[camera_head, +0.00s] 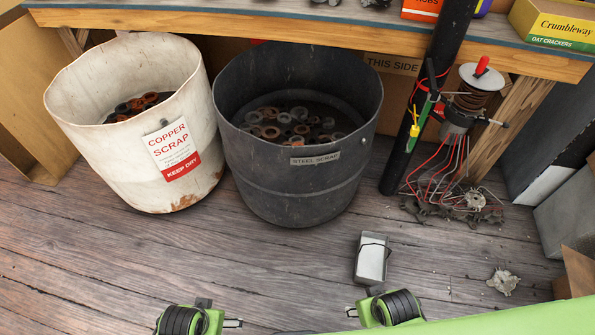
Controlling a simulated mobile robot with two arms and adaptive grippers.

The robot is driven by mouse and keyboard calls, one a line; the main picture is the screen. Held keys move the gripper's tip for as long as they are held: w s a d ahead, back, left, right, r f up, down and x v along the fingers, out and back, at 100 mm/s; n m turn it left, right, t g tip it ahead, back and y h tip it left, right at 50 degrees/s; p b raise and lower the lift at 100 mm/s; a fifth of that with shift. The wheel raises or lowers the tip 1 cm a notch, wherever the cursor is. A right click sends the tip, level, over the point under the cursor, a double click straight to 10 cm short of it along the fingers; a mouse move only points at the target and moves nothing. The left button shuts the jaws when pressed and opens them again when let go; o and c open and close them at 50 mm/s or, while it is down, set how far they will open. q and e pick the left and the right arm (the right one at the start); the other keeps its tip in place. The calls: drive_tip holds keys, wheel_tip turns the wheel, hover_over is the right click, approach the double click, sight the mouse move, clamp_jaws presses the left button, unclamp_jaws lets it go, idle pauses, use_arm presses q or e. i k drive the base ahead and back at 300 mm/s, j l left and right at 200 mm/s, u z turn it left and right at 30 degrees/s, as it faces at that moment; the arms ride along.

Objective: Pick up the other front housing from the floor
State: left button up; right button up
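A small pale-grey metal casting with uneven lobes, which looks like a front housing (503,282), lies on the wooden floor at the lower right. Another light metal piece (475,200) lies among dark parts below the red wires; I cannot tell if it is a housing too. My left gripper (233,323) is at the bottom edge, left of centre. My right gripper (352,311) is at the bottom, right of centre, well left of the casting. Both are partly seen and neither touches the casting. I cannot tell whether their fingers are open or shut.
A white copper scrap bin (100,90) and black steel scrap bin (290,185) stand under the bench (300,32). A dark post (425,110) and cardboard (580,272) flank the right floor. The front-left floor is clear.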

sight(511, 281)
drive_tip(key=z, duration=2.2)
drive_tip(key=i+l+u, duration=0.2)
drive_tip(key=i+l, duration=0.15)
drive_tip(key=l, duration=0.3)
